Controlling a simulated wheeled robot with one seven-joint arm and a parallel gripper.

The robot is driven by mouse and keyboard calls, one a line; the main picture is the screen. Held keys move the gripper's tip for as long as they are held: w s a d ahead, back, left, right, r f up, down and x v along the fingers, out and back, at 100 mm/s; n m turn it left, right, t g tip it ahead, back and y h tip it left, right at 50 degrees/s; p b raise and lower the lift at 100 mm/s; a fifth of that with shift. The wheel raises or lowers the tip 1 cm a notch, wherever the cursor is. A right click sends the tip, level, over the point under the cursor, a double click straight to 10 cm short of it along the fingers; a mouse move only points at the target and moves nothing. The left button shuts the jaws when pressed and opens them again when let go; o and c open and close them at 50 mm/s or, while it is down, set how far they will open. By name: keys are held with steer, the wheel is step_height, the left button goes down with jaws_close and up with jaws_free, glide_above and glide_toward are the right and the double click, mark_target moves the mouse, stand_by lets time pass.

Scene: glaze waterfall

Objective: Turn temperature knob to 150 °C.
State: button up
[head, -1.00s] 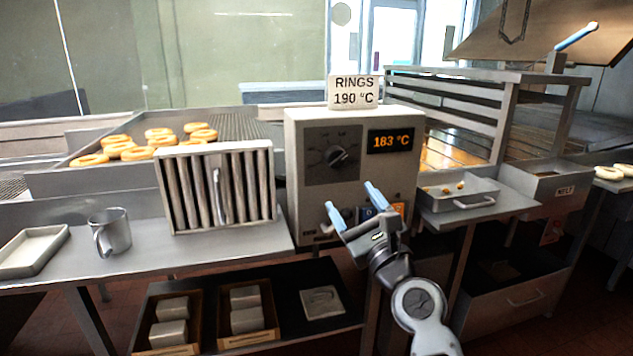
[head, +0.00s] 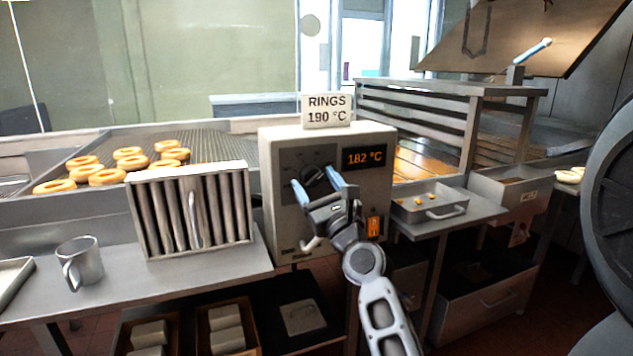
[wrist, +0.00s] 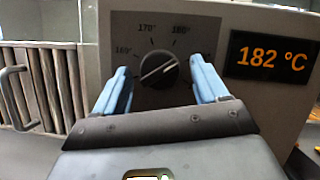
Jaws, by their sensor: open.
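The black temperature knob (head: 313,174) is on the dark dial plate of the grey control box (head: 272,215). In the wrist view the knob (wrist: 157,71) has a pale slanting line; which end points is unclear. Marks 160°, 170° and 180° show around it; another at right is partly covered. The display (head: 365,157) reads 182 °C, also in the wrist view (wrist: 270,55). My gripper (head: 315,178) is open and empty, its blue fingers at the left and right of the knob. In the wrist view my gripper (wrist: 160,67) frames the knob; contact is not visible.
A sign (head: 327,110) on the box reads RINGS 190 °C. An orange switch (head: 374,227) is low on the box. A ribbed metal filter (head: 190,210) stands close at left, with a metal mug (head: 79,262) beyond. A tray (head: 428,205) is at right.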

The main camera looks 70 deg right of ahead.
steer(key=c, duration=1)
steer(key=shift+c, duration=0.2)
